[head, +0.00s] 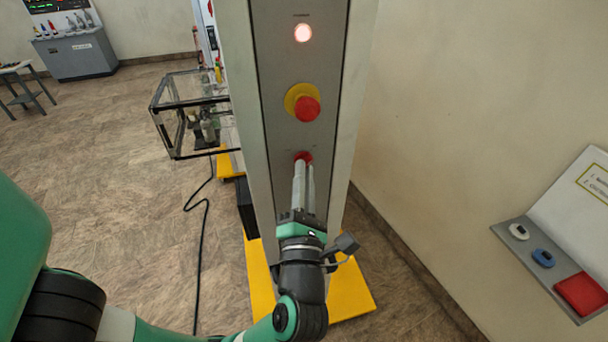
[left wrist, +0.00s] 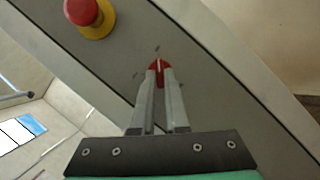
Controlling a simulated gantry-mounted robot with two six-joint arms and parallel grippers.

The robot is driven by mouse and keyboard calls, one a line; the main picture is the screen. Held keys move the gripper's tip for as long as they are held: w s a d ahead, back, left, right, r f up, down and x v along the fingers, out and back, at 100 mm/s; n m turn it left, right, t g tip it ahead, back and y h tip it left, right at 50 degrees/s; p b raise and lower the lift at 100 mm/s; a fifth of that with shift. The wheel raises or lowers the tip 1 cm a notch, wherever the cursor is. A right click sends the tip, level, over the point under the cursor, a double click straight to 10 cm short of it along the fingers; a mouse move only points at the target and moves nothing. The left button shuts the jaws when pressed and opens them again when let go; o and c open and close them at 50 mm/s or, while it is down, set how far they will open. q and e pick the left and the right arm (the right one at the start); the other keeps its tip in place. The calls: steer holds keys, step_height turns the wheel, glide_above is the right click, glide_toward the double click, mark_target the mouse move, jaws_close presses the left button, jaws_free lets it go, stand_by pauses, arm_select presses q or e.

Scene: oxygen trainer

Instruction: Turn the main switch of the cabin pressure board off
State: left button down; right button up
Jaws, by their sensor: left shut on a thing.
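The cabin pressure board is a tall grey panel (head: 275,70) in the middle of the head view. Its red main switch (head: 303,156) sits low on the panel, below a red emergency button with a yellow collar (head: 305,105). In the left wrist view the switch (left wrist: 157,66) is a red knob with a light mark on top. My left gripper (head: 304,168) has its fingers closed on the switch, and the fingertips (left wrist: 160,76) partly hide it. A round lamp (head: 303,33) near the panel's top glows pale pink. My right gripper is out of view.
A glass case (head: 190,112) stands left behind the panel. A black cable (head: 203,240) lies on the floor. The panel stands on a yellow base (head: 350,292). A wall is at right, with a grey shelf bearing a red block (head: 581,294) and a sign.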

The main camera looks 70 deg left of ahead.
arm_select(q)
steer(key=shift+w+f+n+g+y+b, duration=0.25)
steer(key=shift+n+g+b, duration=1.7)
steer(key=shift+n+b, duration=2)
steer(key=shift+w+r+n+g+b, duration=0.25)
steer(key=shift+n+g+b, duration=1.65)
steer(key=shift+n+b, duration=2)
steer(key=shift+w+f+n+g+y+b, duration=0.15)
steer(key=shift+w+n+g+b, duration=0.2)
steer(key=shift+n+g+b, duration=2.6)
steer(key=n+t, duration=0.1)
steer(key=n, duration=0.3)
steer(key=shift+t, duration=0.3)
steer(key=c, duration=0.9)
jaws_free()
